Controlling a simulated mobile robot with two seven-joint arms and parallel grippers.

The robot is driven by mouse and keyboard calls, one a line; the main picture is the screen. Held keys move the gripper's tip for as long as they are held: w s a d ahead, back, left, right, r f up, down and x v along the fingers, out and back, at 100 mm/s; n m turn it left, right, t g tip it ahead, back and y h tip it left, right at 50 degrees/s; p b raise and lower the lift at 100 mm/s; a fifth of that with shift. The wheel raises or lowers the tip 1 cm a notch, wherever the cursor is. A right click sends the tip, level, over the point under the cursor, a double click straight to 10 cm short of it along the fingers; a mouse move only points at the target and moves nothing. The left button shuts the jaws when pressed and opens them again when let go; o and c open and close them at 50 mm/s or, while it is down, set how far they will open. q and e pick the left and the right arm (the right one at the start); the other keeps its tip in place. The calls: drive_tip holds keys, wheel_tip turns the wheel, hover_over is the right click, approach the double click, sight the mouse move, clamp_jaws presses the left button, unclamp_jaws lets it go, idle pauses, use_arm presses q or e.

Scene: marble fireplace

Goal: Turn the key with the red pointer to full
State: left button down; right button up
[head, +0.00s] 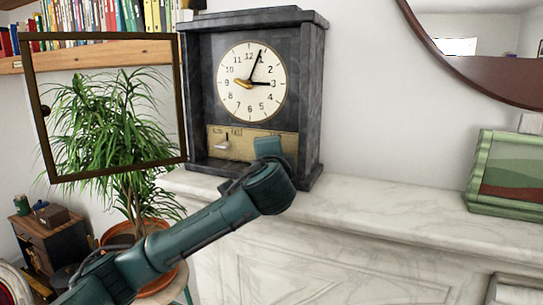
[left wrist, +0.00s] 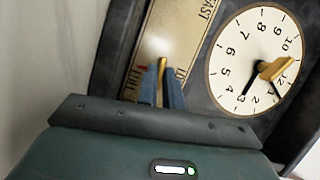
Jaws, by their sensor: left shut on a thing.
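A dark marble clock (head: 311,95) stands on the mantel with its round white dial (head: 235,85) facing me. Below the dial is a brass panel (head: 240,150), also seen in the left wrist view (left wrist: 175,30). My left gripper (head: 270,148) is at the right part of this panel. In the left wrist view its blue fingers (left wrist: 161,78) are shut on a brass key (left wrist: 161,66). A small red mark, likely the red pointer (left wrist: 143,68), shows beside the left finger, close to small lettering. The head view hides the key behind my gripper.
The clock's framed glass door (head: 183,95) stands open to the left. A small pale lever (head: 222,142) sits on the panel's left part. The marble mantel (head: 390,215) is clear between the clock and a green box (head: 505,180). A potted plant (head: 115,130) stands left.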

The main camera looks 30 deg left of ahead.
use_arm(q)
drive_tip(key=shift+r, duration=0.15)
drive_tip(key=c, duration=1.5)
unclamp_jaws()
drive_tip(key=shift+c, duration=0.2)
drive_tip(key=f+b+v, duration=0.1)
drive_tip(key=b+v, duration=0.2)
drive_tip(key=v, duration=1)
drive_tip(key=shift+r, duration=0.35)
use_arm(e)
drive_tip(key=shift+w+a+f, duration=0.15)
drive_tip(key=shift+a+f, duration=0.15)
drive_tip(key=shift+f, duration=0.1)
use_arm(q)
drive_tip(key=shift+s, duration=0.15)
